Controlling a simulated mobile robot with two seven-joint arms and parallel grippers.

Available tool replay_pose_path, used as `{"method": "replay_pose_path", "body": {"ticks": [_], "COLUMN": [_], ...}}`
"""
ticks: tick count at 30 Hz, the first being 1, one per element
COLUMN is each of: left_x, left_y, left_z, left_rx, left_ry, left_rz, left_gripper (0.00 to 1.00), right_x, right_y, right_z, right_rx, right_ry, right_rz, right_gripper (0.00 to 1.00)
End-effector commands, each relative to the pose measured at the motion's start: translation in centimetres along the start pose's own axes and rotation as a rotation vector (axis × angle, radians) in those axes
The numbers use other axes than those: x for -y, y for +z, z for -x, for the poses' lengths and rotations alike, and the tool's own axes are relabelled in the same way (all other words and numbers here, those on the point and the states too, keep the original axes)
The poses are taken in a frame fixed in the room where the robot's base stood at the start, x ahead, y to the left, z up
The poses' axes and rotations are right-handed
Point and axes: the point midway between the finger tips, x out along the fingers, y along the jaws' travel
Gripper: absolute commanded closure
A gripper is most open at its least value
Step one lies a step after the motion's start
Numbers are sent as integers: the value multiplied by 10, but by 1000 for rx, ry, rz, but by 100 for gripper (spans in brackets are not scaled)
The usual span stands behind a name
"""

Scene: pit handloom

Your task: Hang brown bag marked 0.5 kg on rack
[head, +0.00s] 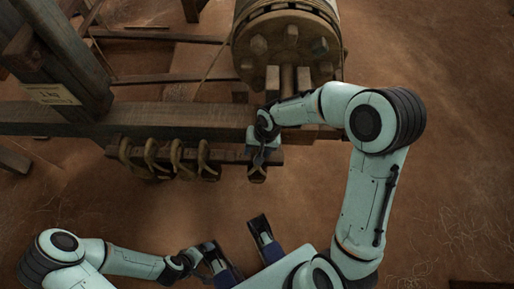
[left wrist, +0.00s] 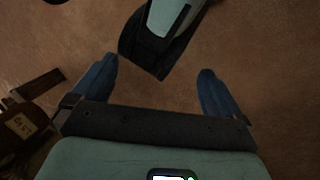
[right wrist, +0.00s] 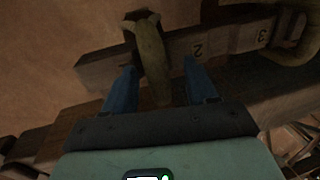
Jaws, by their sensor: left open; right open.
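The wooden rack (head: 228,157) is a dark bar at centre left of the head view, numbered 2 and 3 in the right wrist view (right wrist: 181,52). My right gripper (head: 257,163) is open at its right end. Its fingers (right wrist: 158,68) stand either side of a tan, strap-like piece (right wrist: 151,55) lying over a dark peg. I cannot tell for sure that this is part of the bag. My left gripper (left wrist: 158,68) is open and empty above the floor, away from the rack.
Several tan loops (head: 176,157) hang along the rack's left part. A wooden beam (head: 215,118) runs behind it, with a large bolted roller (head: 290,40) beyond. A labelled post (head: 52,94) stands at upper left. The brown floor (head: 440,180) is clear at right.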

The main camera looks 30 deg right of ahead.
Motion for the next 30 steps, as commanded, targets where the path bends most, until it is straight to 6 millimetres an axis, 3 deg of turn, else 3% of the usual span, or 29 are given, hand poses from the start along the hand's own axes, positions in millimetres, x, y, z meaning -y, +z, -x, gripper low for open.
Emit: {"method": "replay_pose_path", "body": {"ticks": [9, 16, 22, 30], "left_x": [-7, -9, -8, -8], "left_y": [29, 35, 37, 37], "left_z": [21, 30, 32, 32], "left_rx": [80, 101, 106, 107], "left_ry": [3, 1, -1, -1], "left_rz": [-6, -6, -6, -5], "left_gripper": [0, 0, 0, 0], "right_x": [1, 2, 1, 1], "right_y": [-1, -1, 0, 0], "right_z": [72, 116, 132, 133], "right_rx": [-7, -7, -4, -3], "right_ry": [-4, -4, -3, -2], "right_rz": [0, 1, 0, 1], "right_gripper": [42, 42, 42, 42]}}
